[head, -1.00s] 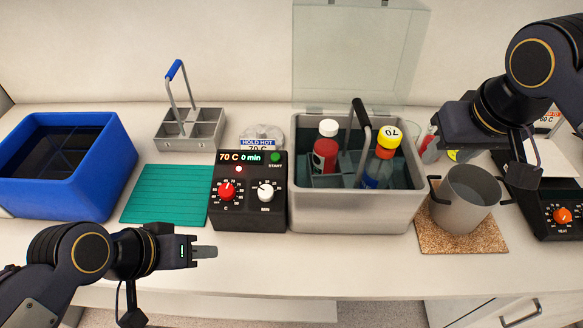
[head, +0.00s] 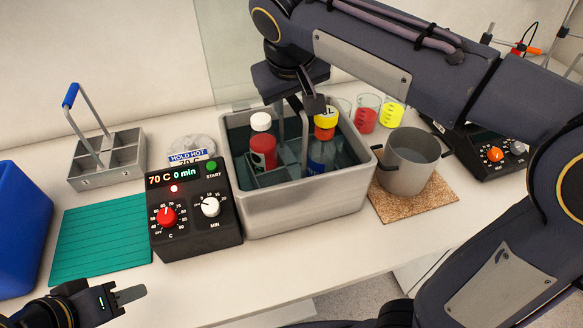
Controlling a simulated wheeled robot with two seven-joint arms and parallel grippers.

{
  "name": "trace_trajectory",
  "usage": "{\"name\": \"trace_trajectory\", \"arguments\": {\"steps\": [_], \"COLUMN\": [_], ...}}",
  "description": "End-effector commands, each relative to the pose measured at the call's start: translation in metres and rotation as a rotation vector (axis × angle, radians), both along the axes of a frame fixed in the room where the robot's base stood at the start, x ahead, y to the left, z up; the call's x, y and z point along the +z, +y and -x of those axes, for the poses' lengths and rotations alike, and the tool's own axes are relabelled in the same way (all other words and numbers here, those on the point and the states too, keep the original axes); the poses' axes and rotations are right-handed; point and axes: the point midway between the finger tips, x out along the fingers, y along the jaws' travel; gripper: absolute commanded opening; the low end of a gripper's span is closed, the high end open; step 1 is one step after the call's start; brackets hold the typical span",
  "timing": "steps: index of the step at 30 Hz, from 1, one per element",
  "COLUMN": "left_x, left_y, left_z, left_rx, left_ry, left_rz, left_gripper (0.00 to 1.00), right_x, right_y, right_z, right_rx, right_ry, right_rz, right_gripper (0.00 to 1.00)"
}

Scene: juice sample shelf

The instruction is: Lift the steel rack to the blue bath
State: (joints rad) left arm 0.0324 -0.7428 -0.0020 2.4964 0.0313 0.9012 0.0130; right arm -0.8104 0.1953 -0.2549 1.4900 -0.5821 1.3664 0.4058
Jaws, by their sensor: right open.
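The steel rack (head: 268,178) stands in the water of the grey steel bath (head: 305,212). It holds a red bottle with a white cap (head: 263,150) and a blue bottle with a yellow cap (head: 321,157). The rack's upright rod shows, but its black handle is hidden behind my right gripper (head: 301,103). That gripper is open and points down over the bath at the handle; contact cannot be told. The blue bath (head: 18,225) is cut off at the left edge. My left gripper (head: 130,294) is low at the front left, seen edge-on, with nothing visible in it.
A grey rack with a blue handle (head: 108,160) stands empty at the back left. A green mat (head: 102,232) lies between the blue bath and the black control box (head: 193,222). A grey pot (head: 410,162) on a cork mat (head: 440,200) stands right of the steel bath.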

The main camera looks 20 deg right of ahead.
Motion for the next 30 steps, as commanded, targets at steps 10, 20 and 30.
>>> {"name": "trace_trajectory", "arguments": {"steps": [10, 20, 30], "left_x": [0.0, 0.0, 0.0013], "left_y": [0.0, 0.0, 0.0], "left_z": [0.0, 0.0, 0.0], "left_rx": [0.0, 0.0, 0.0], "left_ry": [0.0, 0.0, 0.0], "left_rz": [0.0, 0.0, 0.0], "left_gripper": [0.36, 0.36, 0.36], "right_x": [-0.001, -0.0007, 0.0072], "right_y": [-0.0002, -0.0001, 0.0002], "right_z": [-0.0004, -0.0003, -0.0013], "right_rx": [0.0, 0.0, 0.0], "right_ry": [0.0, -0.001, -0.008], "right_rz": [0.0, 0.0, -0.004], "right_gripper": [0.26, 0.0, 0.0]}}
